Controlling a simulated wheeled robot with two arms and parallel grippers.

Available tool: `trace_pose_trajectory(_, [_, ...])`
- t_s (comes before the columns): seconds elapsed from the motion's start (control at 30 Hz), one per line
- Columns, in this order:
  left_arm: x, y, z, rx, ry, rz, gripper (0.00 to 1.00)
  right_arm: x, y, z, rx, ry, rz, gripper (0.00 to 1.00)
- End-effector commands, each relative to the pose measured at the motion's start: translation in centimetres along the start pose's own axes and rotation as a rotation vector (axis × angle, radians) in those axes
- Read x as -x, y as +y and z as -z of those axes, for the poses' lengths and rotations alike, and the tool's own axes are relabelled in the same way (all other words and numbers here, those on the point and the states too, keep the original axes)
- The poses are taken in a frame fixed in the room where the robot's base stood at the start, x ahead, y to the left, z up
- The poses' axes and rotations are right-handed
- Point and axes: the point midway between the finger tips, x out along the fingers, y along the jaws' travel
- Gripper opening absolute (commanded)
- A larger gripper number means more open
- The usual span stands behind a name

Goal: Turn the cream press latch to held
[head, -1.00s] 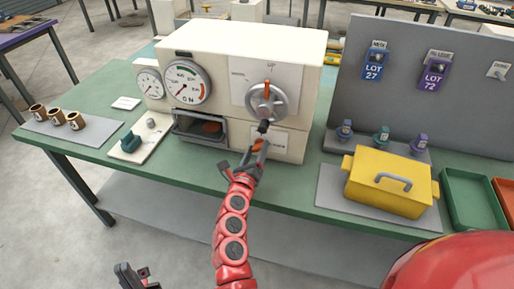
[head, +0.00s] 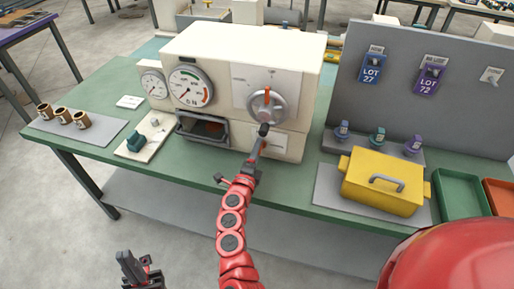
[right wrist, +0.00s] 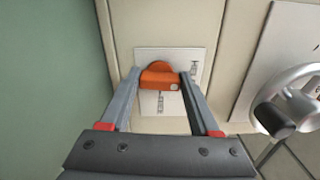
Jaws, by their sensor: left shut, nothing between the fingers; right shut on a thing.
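The cream press (head: 235,50) stands on the green bench, with dials, an open drawer slot and a grey handwheel on its front. Its orange latch (right wrist: 160,78) sits on a white label plate (right wrist: 168,56) with sideways lettering in the right wrist view. My right gripper (right wrist: 160,82) is shut on this latch, one finger at each side. In the head view my right gripper (head: 258,148) reaches the press's lower right front and hides the latch. The latch's exact setting is hard to read. My left gripper (head: 126,257) is shut and empty, low at the left, before the bench.
The handwheel (head: 268,106) and its dark knob are just above the right gripper, and close at the right in the wrist view (right wrist: 290,105). A yellow box (head: 384,182) stands to the right. Small cups (head: 64,117) and a teal part (head: 134,143) are left.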

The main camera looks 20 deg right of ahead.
Motion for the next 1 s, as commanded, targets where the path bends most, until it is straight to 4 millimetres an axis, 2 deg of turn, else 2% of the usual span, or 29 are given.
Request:
trace_pose_trajectory(0.3, [-0.77,-0.04,0.13,0.0,0.0,0.0,0.0,0.03,0.04,-0.06,0.098,-0.001,-0.001,0.07])
trace_pose_trajectory(0.77, [-0.79,-0.04,0.14,0.0,0.0,0.0,0.0,0.04,0.14,-0.04,0.112,-0.001,-0.001,0.07])
trace_pose_trajectory(0.8, [-0.79,-0.04,0.13,0.0,0.0,0.0,0.0,0.04,0.14,-0.04,0.112,-0.001,-0.001,0.64])
trace_pose_trajectory(0.97, [-0.8,-0.04,0.13,0.0,0.0,0.0,0.0,0.03,0.12,-0.03,0.111,-0.001,-0.001,0.93])
trace_pose_trajectory(1.0, [-0.79,-0.04,0.14,0.0,0.0,0.0,0.0,0.02,0.11,-0.02,0.111,-0.001,-0.001,0.93])
